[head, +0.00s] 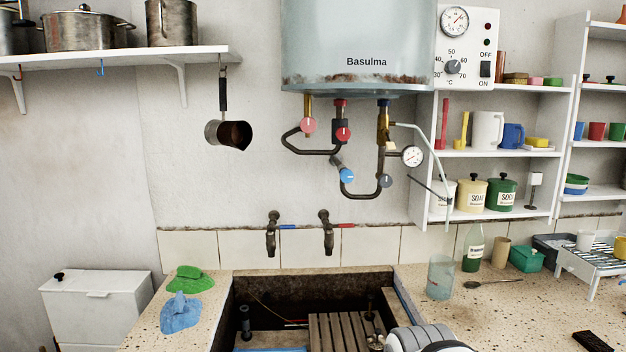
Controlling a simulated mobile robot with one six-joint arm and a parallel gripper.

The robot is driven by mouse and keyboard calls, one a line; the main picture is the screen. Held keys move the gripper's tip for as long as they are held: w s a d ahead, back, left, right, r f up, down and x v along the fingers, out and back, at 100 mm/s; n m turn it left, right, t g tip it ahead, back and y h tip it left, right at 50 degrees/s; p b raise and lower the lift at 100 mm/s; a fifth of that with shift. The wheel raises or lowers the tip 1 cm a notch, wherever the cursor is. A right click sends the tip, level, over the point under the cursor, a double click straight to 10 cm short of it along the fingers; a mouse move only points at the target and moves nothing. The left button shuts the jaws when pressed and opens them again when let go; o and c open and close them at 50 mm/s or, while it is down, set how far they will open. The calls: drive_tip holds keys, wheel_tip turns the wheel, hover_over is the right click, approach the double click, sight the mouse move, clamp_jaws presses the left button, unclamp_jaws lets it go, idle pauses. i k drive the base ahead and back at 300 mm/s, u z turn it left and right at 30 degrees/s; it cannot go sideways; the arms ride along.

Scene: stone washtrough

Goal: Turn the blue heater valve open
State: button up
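A white and grey part of my arm shows at the bottom edge, right of centre, well below the valve. My gripper's fingers are not in view.
Red valves (308,125), a grey knob (386,181) and a gauge (411,156) crowd the pipes. Two taps (325,232) stand below, over the stone trough (258,283). A dipper (229,134) hangs at left. A glass (440,277) and a bottle (473,247) stand on the right counter.

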sight(346, 175)
drive_tip(key=z, duration=0.2)
drive_tip(key=i, duration=0.85)
drive_tip(key=u, duration=0.1)
